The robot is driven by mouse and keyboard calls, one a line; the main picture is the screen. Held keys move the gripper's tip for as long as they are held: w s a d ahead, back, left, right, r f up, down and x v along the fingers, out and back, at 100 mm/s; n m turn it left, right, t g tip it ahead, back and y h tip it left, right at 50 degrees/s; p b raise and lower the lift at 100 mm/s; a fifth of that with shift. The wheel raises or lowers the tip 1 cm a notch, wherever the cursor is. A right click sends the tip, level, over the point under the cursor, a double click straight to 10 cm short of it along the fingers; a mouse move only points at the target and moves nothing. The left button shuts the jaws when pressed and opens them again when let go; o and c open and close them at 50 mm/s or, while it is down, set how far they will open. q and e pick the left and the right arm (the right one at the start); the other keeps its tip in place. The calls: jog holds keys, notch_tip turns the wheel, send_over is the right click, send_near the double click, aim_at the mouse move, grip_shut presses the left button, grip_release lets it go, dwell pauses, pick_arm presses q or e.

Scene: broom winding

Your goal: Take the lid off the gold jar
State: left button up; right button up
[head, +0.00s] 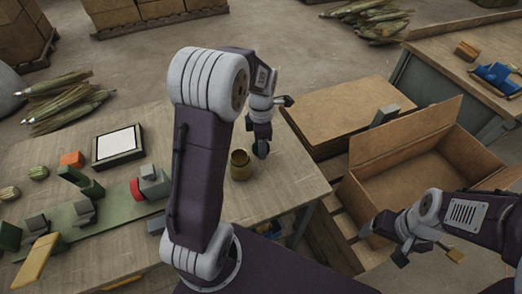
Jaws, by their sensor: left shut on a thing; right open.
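The gold jar (240,167) stands upright near the right edge of the wooden workbench (285,180). Its top shows a dark, open-looking mouth with no lid on it. My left gripper (262,146) is just right of the jar and a little above the bench, pointing down. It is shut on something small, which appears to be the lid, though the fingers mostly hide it. My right gripper (428,254) is open and empty at the lower right, in front of the cardboard box.
An open cardboard box (375,190) stands right of the bench. Bare bench surrounds the jar.

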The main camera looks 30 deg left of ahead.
pick_arm(q)
notch_tip(320, 180, down, 3)
jog(key=shift+f, duration=0.1)
jog(key=o, duration=1.6)
jog(key=shift+f, duration=0.1)
jog(key=shift+c, duration=0.2)
notch_tip(320, 180, up, 12)
jog(key=p, duration=0.2)
jog(key=shift+r, duration=0.2)
